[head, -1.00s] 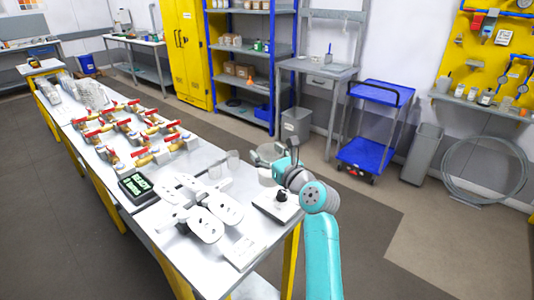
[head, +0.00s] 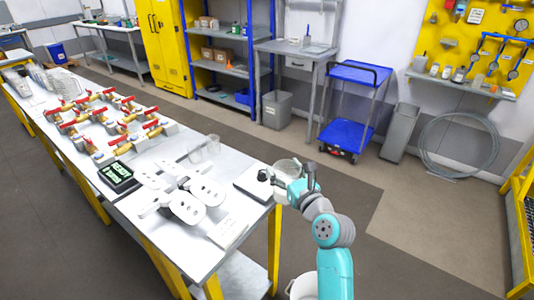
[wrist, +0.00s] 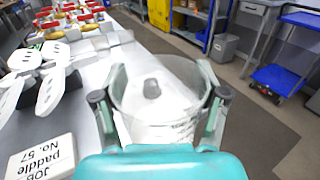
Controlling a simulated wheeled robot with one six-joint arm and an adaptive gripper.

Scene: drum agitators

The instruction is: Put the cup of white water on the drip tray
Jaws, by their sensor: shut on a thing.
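My gripper (head: 292,172) is shut on a clear cup (head: 287,167), which it holds upright beyond the right corner of the steel bench (head: 245,165). In the wrist view my gripper (wrist: 160,106) has one finger on each side of the cup (wrist: 158,100). Its lower part looks whitish, and a dark knob shows through its wall. I cannot pick out a drip tray with certainty; a yellow frame with a dark grating (head: 530,215) is cut off at the right edge of the head view.
A white bucket (head: 302,289) stands beside the bench. The floor (head: 415,225) to the right is clear.

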